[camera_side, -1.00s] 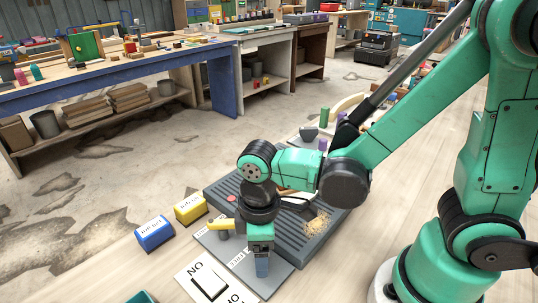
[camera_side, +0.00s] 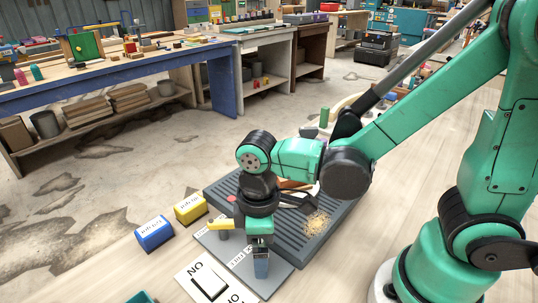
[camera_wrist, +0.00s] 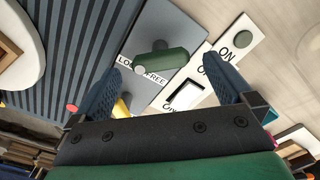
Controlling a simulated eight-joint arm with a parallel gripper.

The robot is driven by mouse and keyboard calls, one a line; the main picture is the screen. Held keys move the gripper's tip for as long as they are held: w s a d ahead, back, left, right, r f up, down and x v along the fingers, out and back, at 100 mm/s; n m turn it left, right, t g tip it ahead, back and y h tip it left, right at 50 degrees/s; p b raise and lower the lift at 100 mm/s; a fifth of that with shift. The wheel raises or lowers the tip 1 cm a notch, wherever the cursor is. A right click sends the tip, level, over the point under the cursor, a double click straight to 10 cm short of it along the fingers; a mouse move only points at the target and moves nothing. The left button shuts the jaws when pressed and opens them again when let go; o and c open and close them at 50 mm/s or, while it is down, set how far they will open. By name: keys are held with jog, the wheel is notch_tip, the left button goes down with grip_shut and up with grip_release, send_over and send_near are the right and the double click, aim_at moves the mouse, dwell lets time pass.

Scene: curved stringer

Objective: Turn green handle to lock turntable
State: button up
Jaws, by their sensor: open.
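The green handle (camera_wrist: 168,61) lies on a grey plate (camera_wrist: 150,25) in the wrist view, with a paler round end at its left. My gripper (camera_wrist: 164,68) is open, with one blue-grey finger to each side of the handle and no visible contact. In the side view my gripper (camera_side: 261,267) points down over the plate and hides the green handle. A turntable cannot be clearly made out.
A white rocker switch (camera_side: 209,283) marked ON stands beside the plate. A yellow lever (camera_side: 221,225) is close to my gripper. Yellow (camera_side: 190,208) and blue (camera_side: 153,233) blocks stand to the left. A ribbed dark base (camera_side: 328,222) lies behind.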

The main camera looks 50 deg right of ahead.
jog(key=shift+r, duration=2.15)
jog(key=w+d+r+m+t, duration=0.2)
jog(key=d+r+m+t, duration=0.2)
jog(key=d+m+t, duration=0.3)
jog(key=shift+w+d+r+m, duration=0.2)
jog(key=shift+w+d+m, duration=0.1)
jog(key=shift+d+m, duration=0.8)
jog(key=shift+d, duration=0.15)
